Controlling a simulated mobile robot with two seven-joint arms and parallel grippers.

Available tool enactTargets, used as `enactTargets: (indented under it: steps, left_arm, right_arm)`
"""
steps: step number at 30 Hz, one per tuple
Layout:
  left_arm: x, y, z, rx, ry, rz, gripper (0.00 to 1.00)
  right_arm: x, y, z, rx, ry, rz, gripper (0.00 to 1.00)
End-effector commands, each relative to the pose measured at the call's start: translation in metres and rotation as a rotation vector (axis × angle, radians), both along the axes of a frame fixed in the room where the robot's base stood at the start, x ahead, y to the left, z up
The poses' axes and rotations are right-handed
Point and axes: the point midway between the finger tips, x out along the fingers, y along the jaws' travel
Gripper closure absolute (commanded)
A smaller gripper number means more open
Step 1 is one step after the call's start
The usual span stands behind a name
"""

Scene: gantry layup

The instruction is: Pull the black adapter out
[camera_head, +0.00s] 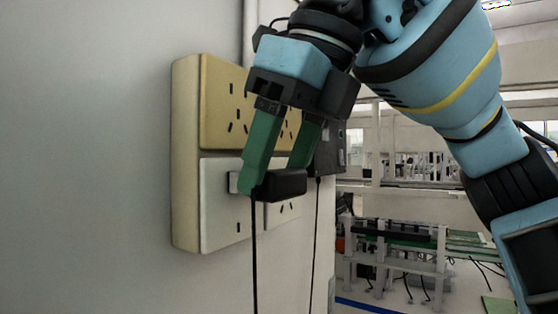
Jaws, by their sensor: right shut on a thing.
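A black adapter (285,184) is at the lower row of the wall socket panel (184,160), with a thin black cord hanging from its left end. My right gripper (272,178) comes down from above, its two green fingers on either side of the adapter, shut on it. The near finger covers the adapter's left end. Whether its pins are still in the socket is hidden. A second dark, box-shaped thing (331,150) is at the panel's right side, partly behind the far finger, with a cord below it. My left gripper is not in view.
The panel has yellow sockets (222,100) above and white sockets (220,215) below, on a pale wall (85,160). Conveyor-like frames (400,240) stand in the background at right. The space left of the panel is clear.

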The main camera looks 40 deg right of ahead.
Motion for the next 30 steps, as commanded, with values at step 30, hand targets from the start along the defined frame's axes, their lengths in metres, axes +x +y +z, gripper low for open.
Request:
enactTargets:
  steps: [30]
  left_arm:
    - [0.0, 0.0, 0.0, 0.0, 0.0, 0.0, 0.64]
  right_arm:
    - [-0.033, -0.013, 0.0, 0.0, 0.0, 0.0, 0.7]
